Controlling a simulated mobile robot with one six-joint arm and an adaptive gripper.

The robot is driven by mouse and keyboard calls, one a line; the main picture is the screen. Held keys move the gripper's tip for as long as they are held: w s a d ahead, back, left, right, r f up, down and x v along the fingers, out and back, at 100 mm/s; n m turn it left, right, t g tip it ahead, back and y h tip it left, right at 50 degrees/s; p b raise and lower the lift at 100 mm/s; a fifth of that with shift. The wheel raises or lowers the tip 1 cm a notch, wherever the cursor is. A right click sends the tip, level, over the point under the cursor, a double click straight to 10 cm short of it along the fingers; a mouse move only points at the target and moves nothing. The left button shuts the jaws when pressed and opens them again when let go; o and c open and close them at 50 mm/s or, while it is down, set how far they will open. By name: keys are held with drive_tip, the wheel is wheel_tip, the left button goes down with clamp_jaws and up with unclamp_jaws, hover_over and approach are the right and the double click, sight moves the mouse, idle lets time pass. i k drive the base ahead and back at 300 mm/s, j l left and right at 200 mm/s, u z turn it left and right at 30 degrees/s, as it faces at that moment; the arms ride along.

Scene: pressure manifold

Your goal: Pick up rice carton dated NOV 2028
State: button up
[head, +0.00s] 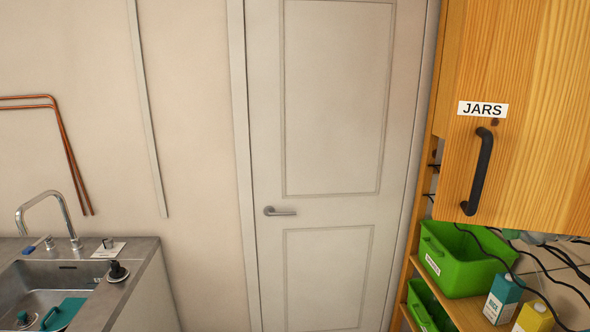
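My gripper is not in view.
A wooden cabinet door marked JARS (540,120) is above the shelf. Green bins (462,262) and loose black cables are around the cartons. A closed white door (330,210) is in the middle. A sink counter (140,275) is at left.

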sight(504, 296)
drive_tip(key=z, duration=1.3)
drive_tip(key=i+j+z, duration=0.35)
drive_tip(key=j, duration=0.75)
drive_tip(key=i+j+z, duration=0.15)
drive_tip(key=j+z, duration=0.2)
drive_tip(key=j, duration=0.75)
drive_tip(key=j+z, duration=0.3)
drive_tip(key=j, duration=0.85)
drive_tip(key=i, duration=0.5)
